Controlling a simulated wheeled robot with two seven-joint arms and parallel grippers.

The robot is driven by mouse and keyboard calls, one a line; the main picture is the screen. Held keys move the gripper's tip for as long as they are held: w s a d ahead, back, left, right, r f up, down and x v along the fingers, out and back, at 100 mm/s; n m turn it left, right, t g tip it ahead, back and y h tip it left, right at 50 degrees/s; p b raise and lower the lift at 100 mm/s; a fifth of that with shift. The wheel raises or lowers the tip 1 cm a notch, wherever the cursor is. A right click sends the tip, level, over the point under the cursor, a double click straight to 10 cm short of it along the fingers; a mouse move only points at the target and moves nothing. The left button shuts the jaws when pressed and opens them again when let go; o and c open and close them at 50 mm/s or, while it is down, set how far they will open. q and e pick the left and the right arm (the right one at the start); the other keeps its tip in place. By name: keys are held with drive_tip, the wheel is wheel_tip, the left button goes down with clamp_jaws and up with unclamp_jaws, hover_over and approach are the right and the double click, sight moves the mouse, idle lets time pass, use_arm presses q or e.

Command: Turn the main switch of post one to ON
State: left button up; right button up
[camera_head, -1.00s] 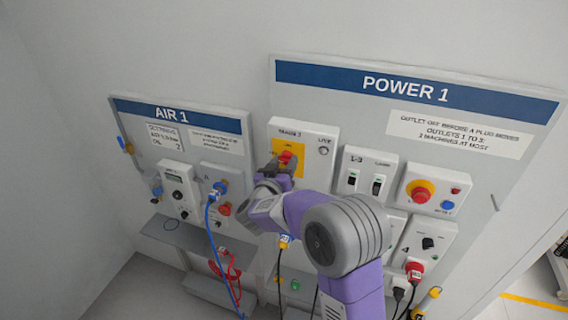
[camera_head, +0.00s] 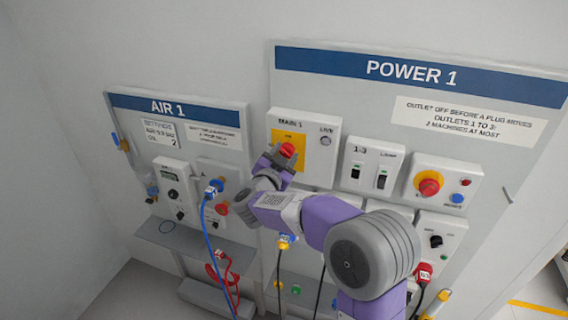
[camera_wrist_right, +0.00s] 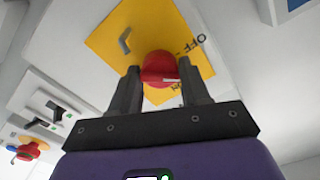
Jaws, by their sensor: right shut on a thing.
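The main switch of post one is a red knob (camera_head: 288,149) on a yellow plate (camera_head: 300,163), on the white box marked MAIN 1 (camera_head: 325,124) under the POWER 1 sign. My right gripper (camera_head: 281,157) is shut on the knob, with the arm coming from the lower right. In the right wrist view the red knob (camera_wrist_right: 160,68) sits between the two dark fingers (camera_wrist_right: 161,82). A pale mark shows on the knob's lower right edge. OFF is printed on the yellow plate (camera_wrist_right: 122,27), right of the knob. The round lamp (camera_head: 326,139) looks grey. My left gripper is not in view.
Right of the main box are a 1-3 switch box (camera_head: 370,160) and a red emergency button (camera_head: 429,184). The AIR 1 board (camera_head: 215,113) stands to the left, with a hanging blue hose (camera_head: 211,245). Cables hang below.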

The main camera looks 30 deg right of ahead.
drive_tip(key=m+b, duration=0.5)
drive_tip(key=shift+f+m, duration=0.2)
drive_tip(key=shift+m, duration=0.1)
drive_tip(key=shift+r+m+b, duration=0.1)
drive_tip(key=shift+m+b, duration=1.65)
drive_tip(key=shift+m, duration=0.45)
drive_tip(key=o, duration=0.9)
drive_tip(key=shift+o, duration=0.5)
drive_tip(key=shift+a, duration=0.1)
